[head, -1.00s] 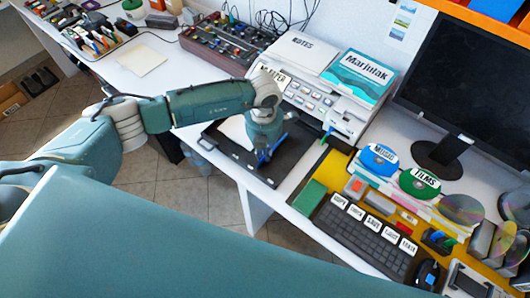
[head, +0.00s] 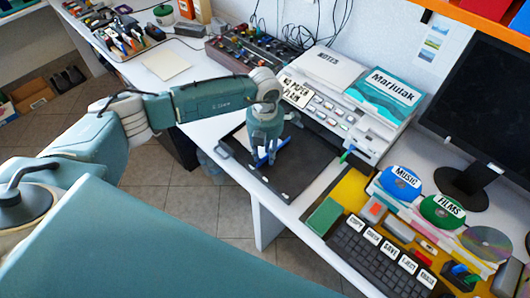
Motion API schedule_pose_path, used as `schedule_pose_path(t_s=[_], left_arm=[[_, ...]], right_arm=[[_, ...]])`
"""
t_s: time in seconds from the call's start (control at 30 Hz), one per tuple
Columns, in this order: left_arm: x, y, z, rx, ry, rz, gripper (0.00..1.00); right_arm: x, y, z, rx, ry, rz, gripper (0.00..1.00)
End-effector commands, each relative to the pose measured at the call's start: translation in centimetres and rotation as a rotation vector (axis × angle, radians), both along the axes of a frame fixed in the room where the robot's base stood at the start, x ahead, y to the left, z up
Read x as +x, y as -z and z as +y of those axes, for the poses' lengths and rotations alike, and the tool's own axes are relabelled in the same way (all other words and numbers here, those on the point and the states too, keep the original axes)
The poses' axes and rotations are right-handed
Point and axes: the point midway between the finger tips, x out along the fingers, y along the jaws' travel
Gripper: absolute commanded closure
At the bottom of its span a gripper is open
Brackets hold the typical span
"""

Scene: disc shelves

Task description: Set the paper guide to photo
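The printer (head: 338,115) stands on the white desk against the wall, with a sign on it reading "NO PAPER PLAIN" (head: 297,92). Its black paper tray (head: 301,172) extends toward the front edge of the desk. A blue piece that looks like the paper guide (head: 273,152) sits on the tray, partly hidden by my gripper. My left gripper (head: 263,155) points down over the tray, right at the blue piece. Its fingers are small and partly covered, so I cannot tell whether they hold it. My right gripper is not in view.
A green lever (head: 347,155) sticks up beside the tray. To the right are a keyboard (head: 375,257), discs labelled "MUSIC" (head: 400,183) and "FILMS" (head: 442,212), and a monitor (head: 480,85). A "Marjulak" box (head: 385,93) lies on the printer. A paper sheet (head: 166,65) lies left.

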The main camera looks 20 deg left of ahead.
Motion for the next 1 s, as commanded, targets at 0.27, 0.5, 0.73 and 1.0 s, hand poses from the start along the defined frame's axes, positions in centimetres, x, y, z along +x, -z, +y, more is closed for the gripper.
schedule_pose_path(t_s=[0.27, 0.5, 0.73, 1.0], left_arm=[[0.1, -2.0, 0.0, -0.001, 0.000, -0.002, 0.70], [0.1, -7.2, 0.0, 0.001, 0.001, -0.004, 0.70], [0.0, -10.9, 0.0, -0.001, 0.000, -0.002, 0.70], [0.0, -12.0, 0.0, 0.001, 0.000, 0.001, 0.70]], right_arm=[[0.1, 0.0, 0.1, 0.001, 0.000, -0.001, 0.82], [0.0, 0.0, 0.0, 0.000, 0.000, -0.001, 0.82], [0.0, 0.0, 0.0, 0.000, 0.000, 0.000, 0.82], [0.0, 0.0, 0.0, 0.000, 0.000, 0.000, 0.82]])
